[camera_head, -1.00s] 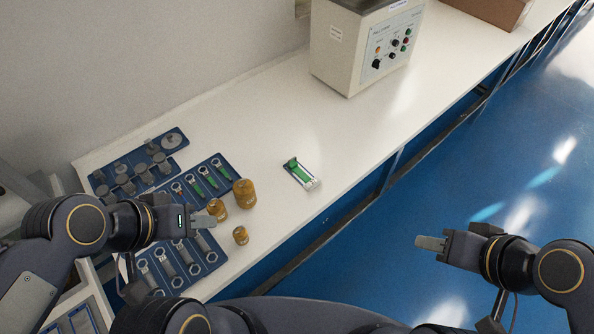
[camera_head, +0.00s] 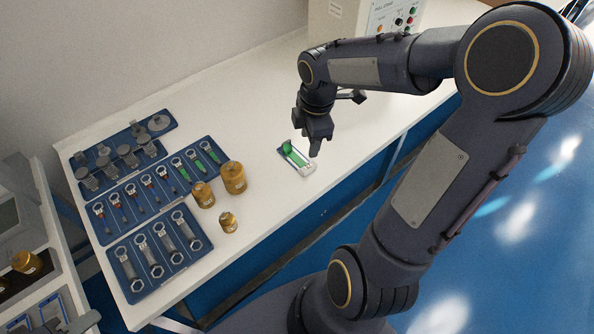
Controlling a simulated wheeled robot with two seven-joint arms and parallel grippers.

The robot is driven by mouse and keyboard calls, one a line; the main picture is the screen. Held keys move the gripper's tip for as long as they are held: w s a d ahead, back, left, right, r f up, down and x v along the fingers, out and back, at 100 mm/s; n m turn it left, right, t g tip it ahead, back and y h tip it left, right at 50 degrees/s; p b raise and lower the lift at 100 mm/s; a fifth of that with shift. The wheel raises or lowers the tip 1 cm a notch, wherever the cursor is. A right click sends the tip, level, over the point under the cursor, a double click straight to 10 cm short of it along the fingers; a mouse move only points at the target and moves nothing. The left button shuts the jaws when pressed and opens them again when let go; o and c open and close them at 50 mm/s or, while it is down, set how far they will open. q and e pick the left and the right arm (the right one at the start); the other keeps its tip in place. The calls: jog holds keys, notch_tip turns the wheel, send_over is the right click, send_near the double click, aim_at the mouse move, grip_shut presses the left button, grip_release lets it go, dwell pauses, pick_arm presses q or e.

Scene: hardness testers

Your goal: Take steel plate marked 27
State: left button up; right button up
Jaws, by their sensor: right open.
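No plate with a readable 27 shows; any marking is too small to read. A small holder with a green piece and a pale strip (camera_head: 297,158) lies on the white bench, and I cannot tell if it is the steel plate. My right gripper (camera_head: 315,148) is open, pointing down just right of and above this holder, with nothing seen between its fingers. It overlaps the holder's right side in the picture, and I cannot tell the height between them. My left gripper is not clearly in view.
Brass cylinders (camera_head: 233,177) stand left of the holder. Blue trays with wrenches (camera_head: 160,248), smaller tools (camera_head: 155,185) and grey metal parts (camera_head: 125,155) lie at left. A tester box (camera_head: 335,22) stands at the back, partly behind my arm. Bench around the holder is clear.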

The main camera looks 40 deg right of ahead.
aim_at(308, 166)
jog(key=w+d+f+n, duration=0.1)
jog(key=f, duration=0.1)
jog(key=w+d+f+n+b, duration=0.1)
jog(key=f+n, duration=0.1)
jog(key=f, duration=0.1)
jog(key=w+d+f+n+g, duration=0.1)
jog(key=f, duration=0.2)
jog(key=shift+w+d+f+n, duration=0.15)
jog(key=shift+w+f+n, duration=0.05)
jog(key=shift+n, duration=0.2)
jog(key=f, duration=0.7)
jog(key=shift+a, duration=0.3)
grip_shut()
